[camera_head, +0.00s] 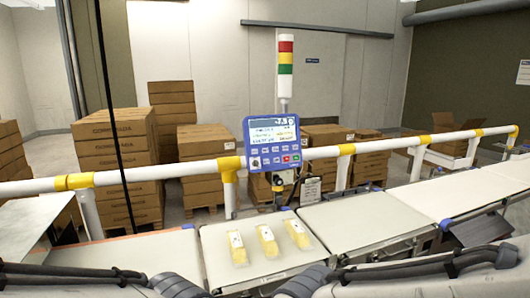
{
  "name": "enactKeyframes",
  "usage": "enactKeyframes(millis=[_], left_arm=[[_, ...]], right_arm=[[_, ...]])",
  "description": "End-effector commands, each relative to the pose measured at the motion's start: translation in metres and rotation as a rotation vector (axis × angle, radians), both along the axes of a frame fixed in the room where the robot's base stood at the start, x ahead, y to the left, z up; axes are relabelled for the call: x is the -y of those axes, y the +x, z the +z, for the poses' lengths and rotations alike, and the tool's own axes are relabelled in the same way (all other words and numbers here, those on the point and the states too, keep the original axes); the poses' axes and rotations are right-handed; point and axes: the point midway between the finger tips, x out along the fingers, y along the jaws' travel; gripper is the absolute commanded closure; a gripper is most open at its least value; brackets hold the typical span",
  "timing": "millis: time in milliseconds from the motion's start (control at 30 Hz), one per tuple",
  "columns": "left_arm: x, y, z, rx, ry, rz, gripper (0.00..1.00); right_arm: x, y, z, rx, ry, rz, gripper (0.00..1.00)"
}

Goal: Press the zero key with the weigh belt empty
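The blue indicator panel (272,142) stands on the guard rail at centre, with a lit screen (273,122) above rows of small keys. A green key and a red key show among them, but the key labels are too small to read, so I cannot tell which is the zero key. Below it, a pale belt section (215,243) carries three clear packs with yellow contents: left (238,248), middle (267,241) and right (297,234). I cannot confirm that this section is the weigh belt. My arms cross the bottom edge; neither gripper's fingers show.
A white rail (390,146) with yellow joints runs behind the belts. An empty belt section (355,222) adjoins on the right, with another (450,197) beyond. A red-yellow-green stack light (285,58) rises behind the panel. Stacked cartons (125,150) stand beyond the rail.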

Motion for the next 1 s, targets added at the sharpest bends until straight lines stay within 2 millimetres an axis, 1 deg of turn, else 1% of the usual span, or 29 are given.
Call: enactKeyframes(millis=[33, 67, 1000], left_arm=[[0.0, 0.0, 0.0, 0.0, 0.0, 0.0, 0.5], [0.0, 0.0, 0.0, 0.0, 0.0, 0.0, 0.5], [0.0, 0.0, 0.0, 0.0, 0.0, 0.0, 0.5]], right_arm=[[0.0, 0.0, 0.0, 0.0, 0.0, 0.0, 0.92], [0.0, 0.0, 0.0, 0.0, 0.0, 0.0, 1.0], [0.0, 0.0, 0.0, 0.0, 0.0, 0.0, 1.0]])
